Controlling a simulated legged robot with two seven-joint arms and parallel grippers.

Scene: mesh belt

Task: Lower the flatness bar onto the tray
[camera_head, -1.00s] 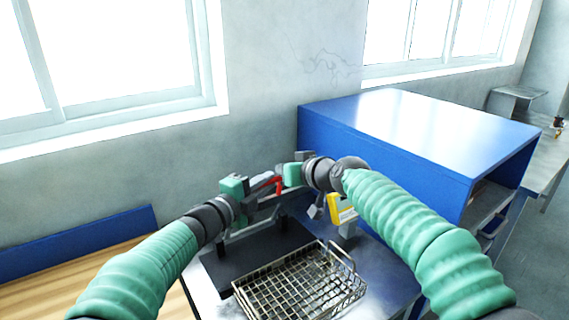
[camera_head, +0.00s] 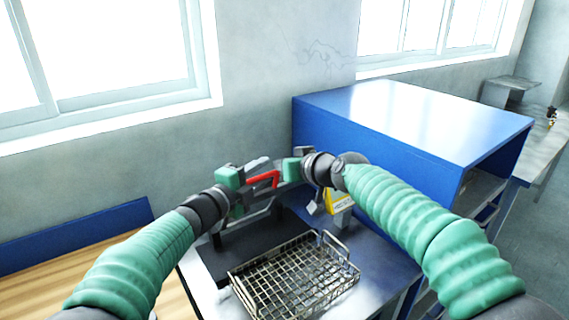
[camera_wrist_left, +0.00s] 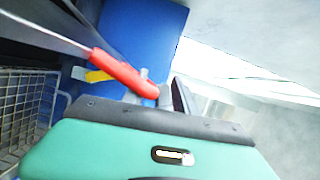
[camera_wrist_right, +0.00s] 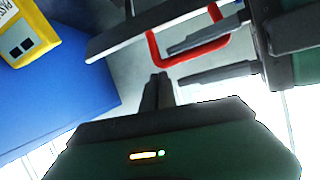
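The flatness bar is a long grey bar (camera_wrist_right: 125,34) with a red U-shaped handle (camera_head: 263,180); it is up above the wire tray's level. The handle also shows in the left wrist view (camera_wrist_left: 122,70). The tray, a wire-mesh basket (camera_head: 240,287), stands on the metal table in front of the bar and looks empty. My left gripper (camera_head: 243,181) is at the handle; in the right wrist view its fingers lie apart, either side of the red grip. My right gripper (camera_wrist_right: 159,80) has its fingers together just short of the handle, with nothing seen between them.
A black plate with an upright stand (camera_head: 222,262) is behind and left of the tray. A yellow device (camera_head: 340,201) stands behind the tray. A large blue housing (camera_head: 370,145) is close by on the right. A wooden surface (camera_head: 60,285) lies at left.

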